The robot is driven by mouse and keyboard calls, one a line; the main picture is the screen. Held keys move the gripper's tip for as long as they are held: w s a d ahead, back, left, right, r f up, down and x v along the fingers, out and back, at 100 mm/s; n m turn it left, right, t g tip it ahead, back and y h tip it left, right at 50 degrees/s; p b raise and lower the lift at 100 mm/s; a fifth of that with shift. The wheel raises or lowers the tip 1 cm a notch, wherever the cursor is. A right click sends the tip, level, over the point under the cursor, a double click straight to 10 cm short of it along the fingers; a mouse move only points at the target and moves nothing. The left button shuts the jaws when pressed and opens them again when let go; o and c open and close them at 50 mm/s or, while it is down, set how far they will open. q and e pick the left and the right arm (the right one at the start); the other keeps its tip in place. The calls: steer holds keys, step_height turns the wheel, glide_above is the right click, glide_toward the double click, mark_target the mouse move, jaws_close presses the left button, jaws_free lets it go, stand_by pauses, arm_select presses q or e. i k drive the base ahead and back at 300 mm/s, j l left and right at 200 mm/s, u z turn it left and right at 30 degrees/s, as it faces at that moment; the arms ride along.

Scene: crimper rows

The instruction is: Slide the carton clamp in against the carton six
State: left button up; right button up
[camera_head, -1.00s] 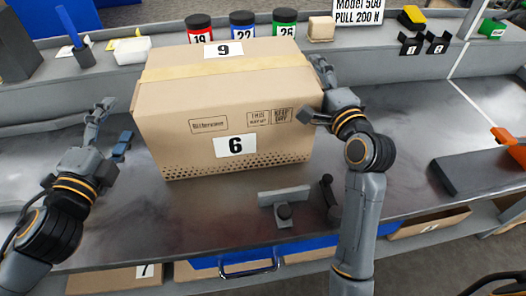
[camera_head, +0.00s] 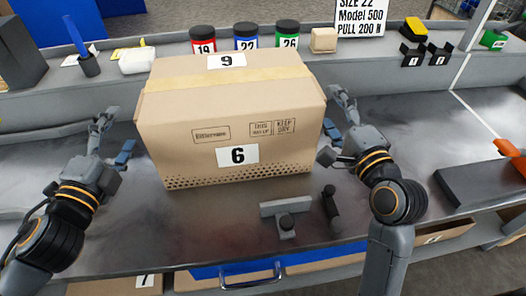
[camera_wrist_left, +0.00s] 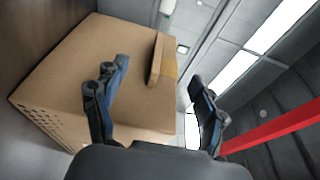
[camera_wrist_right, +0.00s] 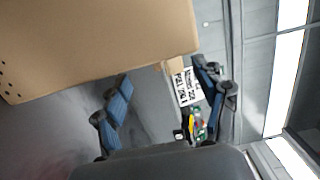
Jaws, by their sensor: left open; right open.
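The carton six (camera_head: 190,148) is a large closed brown box on the grey bench, with a 6 on its front and a 9 on top. The carton clamp (camera_head: 275,207), a grey bar with a dark round knob, lies on the bench apart from the carton's front. A black lever-like piece (camera_head: 332,208) is just right of it. My left gripper (camera_head: 113,138) is open and empty, left of the carton; its spread fingers show in the left wrist view (camera_wrist_left: 155,95). My right gripper (camera_head: 336,113) is open beside the carton's right side; its fingers also show empty in the right wrist view (camera_wrist_right: 165,95).
Jars labelled 19 (camera_head: 203,40), 22 (camera_head: 246,38) and 26 (camera_head: 287,36) stand on the shelf behind the carton. A dark block (camera_head: 480,180) lies at the right. The bench between my right gripper and that block is mostly clear.

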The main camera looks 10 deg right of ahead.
mark_target(282, 209)
steer(key=k+l, duration=0.1)
steer(key=k, duration=0.4)
steer(key=k+l, duration=0.1)
steer(key=k, duration=0.4)
